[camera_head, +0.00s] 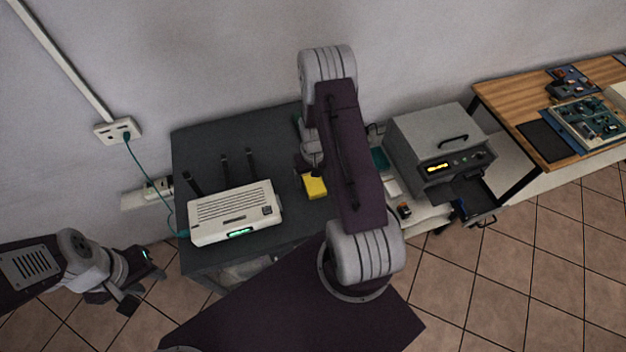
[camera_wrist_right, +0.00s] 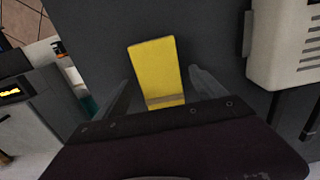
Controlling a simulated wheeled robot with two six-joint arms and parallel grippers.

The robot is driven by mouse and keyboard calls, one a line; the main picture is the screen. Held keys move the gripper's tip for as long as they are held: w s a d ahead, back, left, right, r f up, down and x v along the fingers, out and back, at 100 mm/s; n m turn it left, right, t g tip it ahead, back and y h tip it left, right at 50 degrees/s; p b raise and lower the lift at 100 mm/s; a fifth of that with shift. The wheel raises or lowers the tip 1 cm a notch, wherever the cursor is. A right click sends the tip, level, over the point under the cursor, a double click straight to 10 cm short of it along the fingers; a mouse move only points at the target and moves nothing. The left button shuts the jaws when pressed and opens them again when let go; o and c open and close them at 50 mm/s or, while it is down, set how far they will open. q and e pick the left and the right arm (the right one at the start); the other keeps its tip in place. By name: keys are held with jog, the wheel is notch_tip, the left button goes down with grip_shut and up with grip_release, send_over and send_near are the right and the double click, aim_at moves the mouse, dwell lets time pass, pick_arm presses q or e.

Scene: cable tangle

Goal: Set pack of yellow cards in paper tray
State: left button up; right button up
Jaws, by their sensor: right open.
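The pack of yellow cards (camera_head: 315,187) lies on the dark grey table, right of the white router. In the right wrist view the yellow pack (camera_wrist_right: 155,70) sits between the spread fingers of my right gripper (camera_wrist_right: 160,78), with a gap on each side. This gripper is open and empty; in the head view it is largely hidden behind my arm. My left gripper (camera_head: 143,287) is at the lower left, beyond the table's edge, its fingers apart and empty. A dark tray (camera_head: 468,197) juts out of the front of a grey machine; it looks like the paper tray.
The white router (camera_head: 235,212) with upright antennas stands on the dark table (camera_head: 205,150), near the pack. The grey machine (camera_head: 437,140) stands to the right. A wooden bench (camera_head: 515,98) with circuit boards is at the far right. A green cable (camera_head: 160,190) runs to a wall socket.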

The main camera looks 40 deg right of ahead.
aim_at(313, 180)
jog(key=shift+f, duration=0.1)
jog(key=shift+s, duration=0.1)
jog(key=c, duration=1.5)
jog(key=shift+c, duration=1.1)
jog(key=shift+r+b, duration=0.3)
jog(key=shift+r, duration=0.3)
notch_tip(313, 180, up, 3)
jog(key=shift+f+b, duration=0.15)
jog(key=shift+b, duration=0.5)
jog(key=s+d+r+b, duration=0.1)
jog(key=s+d+r, duration=0.1)
jog(key=s, duration=0.3)
jog(key=s+d+r+b, duration=0.1)
jog(key=s+d+r, duration=0.1)
jog(key=s+r, duration=0.3)
jog(key=shift+s+d+r+b, duration=0.2)
jog(key=shift+s+d+b, duration=0.05)
jog(key=shift+s+b, duration=0.1)
